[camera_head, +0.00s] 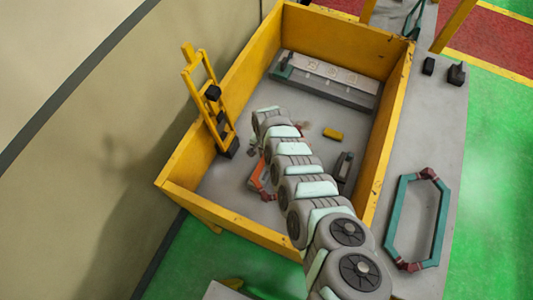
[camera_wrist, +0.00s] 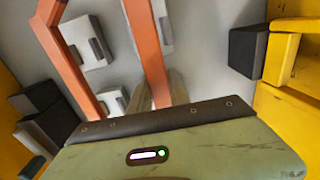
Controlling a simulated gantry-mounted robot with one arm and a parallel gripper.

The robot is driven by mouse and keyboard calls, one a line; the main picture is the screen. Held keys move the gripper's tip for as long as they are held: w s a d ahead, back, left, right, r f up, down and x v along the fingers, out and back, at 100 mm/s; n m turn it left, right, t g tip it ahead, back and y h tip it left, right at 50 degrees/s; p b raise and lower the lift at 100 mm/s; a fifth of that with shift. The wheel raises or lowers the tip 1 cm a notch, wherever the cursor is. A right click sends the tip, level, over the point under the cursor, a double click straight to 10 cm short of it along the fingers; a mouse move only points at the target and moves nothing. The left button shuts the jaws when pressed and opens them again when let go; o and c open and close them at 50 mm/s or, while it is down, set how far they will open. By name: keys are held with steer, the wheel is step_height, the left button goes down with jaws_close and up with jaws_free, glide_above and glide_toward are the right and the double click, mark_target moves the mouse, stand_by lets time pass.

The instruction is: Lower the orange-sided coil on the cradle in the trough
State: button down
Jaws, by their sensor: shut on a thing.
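The orange-sided coil (camera_head: 257,174) shows in the head view beside my arm, over the trough (camera_head: 396,110), with much of it hidden by the arm. In the wrist view, two long orange sides of the coil (camera_wrist: 148,50) run away from the gripper. My gripper (camera_wrist: 160,92) is shut on the coil at its right-hand orange side. Pale blocks with dark pads, seemingly the cradle (camera_wrist: 90,45), lie below and beyond the coil. The wrist view does not show clearly whether the coil touches them. In the head view my gripper is hidden behind the arm.
A teal-sided coil (camera_head: 402,222) lies on the grey ledge right of the trough. A yellow frame (camera_head: 205,95) stands at the trough's left wall. A long grey fixture (camera_head: 325,80) lies at the far end. A small yellow block (camera_head: 332,134) is on the floor, with bare floor around it.

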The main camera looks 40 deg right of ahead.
steer(key=shift+f, duration=0.15)
steer(key=shift+f+b, duration=1.3)
steer(key=shift+f, duration=0.15)
steer(key=shift+f, duration=0.15)
steer(key=shift+f+b, duration=0.75)
steer(key=shift+b, duration=0.05)
steer(key=c, duration=1.1)
jaws_free()
steer(key=shift+c, duration=0.2)
steer(key=shift+o, duration=0.2)
steer(key=o, duration=0.4)
steer(key=shift+c, duration=0.2)
